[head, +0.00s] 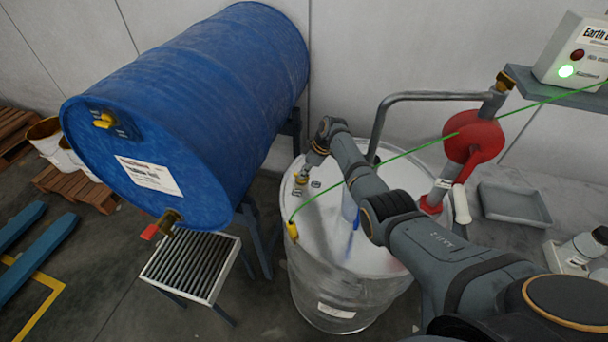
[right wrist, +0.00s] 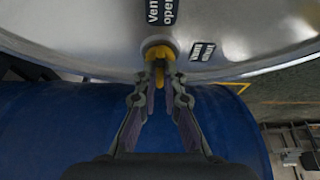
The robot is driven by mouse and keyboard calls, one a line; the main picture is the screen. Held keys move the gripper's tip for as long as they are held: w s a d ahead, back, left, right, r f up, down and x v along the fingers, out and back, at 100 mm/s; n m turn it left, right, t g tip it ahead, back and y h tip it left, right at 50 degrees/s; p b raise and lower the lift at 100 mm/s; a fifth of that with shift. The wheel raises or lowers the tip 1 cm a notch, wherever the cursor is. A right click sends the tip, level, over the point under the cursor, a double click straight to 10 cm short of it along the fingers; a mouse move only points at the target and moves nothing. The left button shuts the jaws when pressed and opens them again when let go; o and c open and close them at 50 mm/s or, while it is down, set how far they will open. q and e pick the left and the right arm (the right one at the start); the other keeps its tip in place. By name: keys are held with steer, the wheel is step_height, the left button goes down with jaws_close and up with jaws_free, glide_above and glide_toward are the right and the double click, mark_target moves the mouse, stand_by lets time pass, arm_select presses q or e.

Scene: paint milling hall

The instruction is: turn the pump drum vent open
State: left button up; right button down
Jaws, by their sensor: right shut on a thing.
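The pump drum (head: 340,315) is a bare metal drum with a pale lid in the middle of the head view. Its yellow vent (right wrist: 158,51) sits near the lid's edge, beside a dark label (right wrist: 160,10) reading "Vent open". My right gripper (head: 301,178) reaches down to the lid at the vent. In the right wrist view, its fingertips (right wrist: 160,82) are shut on the yellow vent's handle, which they partly hide. The handle's exact turn is hard to tell. My left gripper is out of both views.
A blue drum (head: 215,90) lies on a stand at left, its red-handled tap above a grated tray (head: 190,265). A red pump (head: 473,137) with a grey pipe rises at right.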

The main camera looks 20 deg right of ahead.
stand_by(0.4)
steer(key=c, duration=1.5)
jaws_free()
steer(key=shift+o, duration=0.2)
steer(key=shift+r, duration=0.3)
step_height(320, 180, up, 9)
steer(key=shift+r, duration=0.2)
